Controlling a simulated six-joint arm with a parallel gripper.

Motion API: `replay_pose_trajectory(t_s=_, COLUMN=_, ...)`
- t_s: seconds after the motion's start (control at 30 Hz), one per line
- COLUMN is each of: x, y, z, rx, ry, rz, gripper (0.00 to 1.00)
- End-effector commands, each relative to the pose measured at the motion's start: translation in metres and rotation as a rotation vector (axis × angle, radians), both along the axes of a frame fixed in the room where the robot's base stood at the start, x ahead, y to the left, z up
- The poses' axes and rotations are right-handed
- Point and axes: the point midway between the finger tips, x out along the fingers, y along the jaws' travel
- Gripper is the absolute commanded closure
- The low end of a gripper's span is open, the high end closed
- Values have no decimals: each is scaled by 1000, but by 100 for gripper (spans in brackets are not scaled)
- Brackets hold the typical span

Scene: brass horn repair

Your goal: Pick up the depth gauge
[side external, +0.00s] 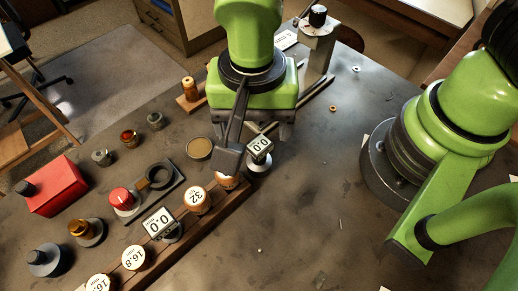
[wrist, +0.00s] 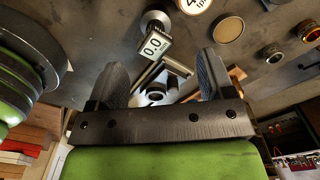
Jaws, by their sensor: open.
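A small gauge with a white digital display reading 0.0 (side external: 260,146) stands on a round metal base on the dark bench, just below my gripper in the side view. The same kind of display gauge shows in the wrist view (wrist: 154,44), just beyond and between the fingertips. A second display gauge (side external: 160,222) stands by the wooden rail in the side view. I cannot tell from their look which is the depth gauge. My gripper (wrist: 163,66) is open, with nothing held between its two dark fingers. In the side view its fingers are partly hidden.
A wooden rail (side external: 190,235) with round numbered discs lies in front. A brown-topped round tin (side external: 199,148) is left of the near gauge. A red box (side external: 55,186) and several small knobs stand further left. A metal stand (side external: 318,45) is behind. Bench to the right is mostly clear.

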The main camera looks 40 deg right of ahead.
Motion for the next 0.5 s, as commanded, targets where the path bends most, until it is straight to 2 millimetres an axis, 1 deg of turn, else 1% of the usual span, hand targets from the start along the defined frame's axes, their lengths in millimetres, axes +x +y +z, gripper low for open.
replay_pose_trajectory(t_s=0.03, x=0, y=-1, z=-8, rx=-4, ry=4, rz=-1, gripper=25)
replay_pose_trajectory(t_s=0.1, x=0, y=-1, z=-15, rx=-2, ry=2, rz=-2, gripper=25)
replay_pose_trajectory(t_s=0.27, x=-1, y=-2, z=-26, rx=-3, ry=3, rz=-1, gripper=25)
replay_pose_trajectory(t_s=0.43, x=-5, y=-8, z=-53, rx=-4, ry=4, rz=-1, gripper=25)
replay_pose_trajectory(t_s=0.5, x=-4, y=-7, z=-61, rx=-2, ry=4, rz=-1, gripper=25)
